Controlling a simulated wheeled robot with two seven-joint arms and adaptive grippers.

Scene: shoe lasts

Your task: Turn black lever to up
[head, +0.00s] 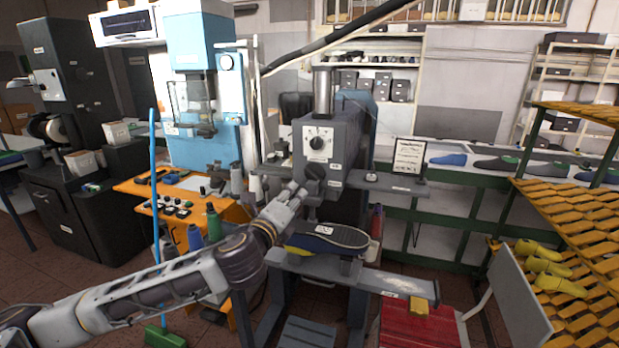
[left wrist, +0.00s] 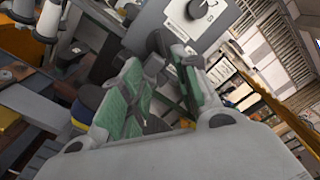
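The grey machine (head: 327,140) stands in the middle of the head view, with a white dial plate on its front. A dark round knob, seemingly the black lever's end (head: 315,171), shows below the dial, just beyond my left gripper (head: 298,190). In the left wrist view, my left gripper (left wrist: 158,62) has its green-padded fingers apart, with nothing clearly held. A black lever-like part (left wrist: 157,43) shows at and just beyond the fingertips. I cannot tell whether the fingers touch it. The lever's lower part is hidden by the fingers. My right gripper is not in view.
A dark shoe sole (head: 328,237) lies on the machine's support below my left gripper. An orange table (head: 150,190) with bottles and spools stands to the left. A red seat (head: 420,325) is at front right. A small framed sign (head: 408,156) stands right of the machine.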

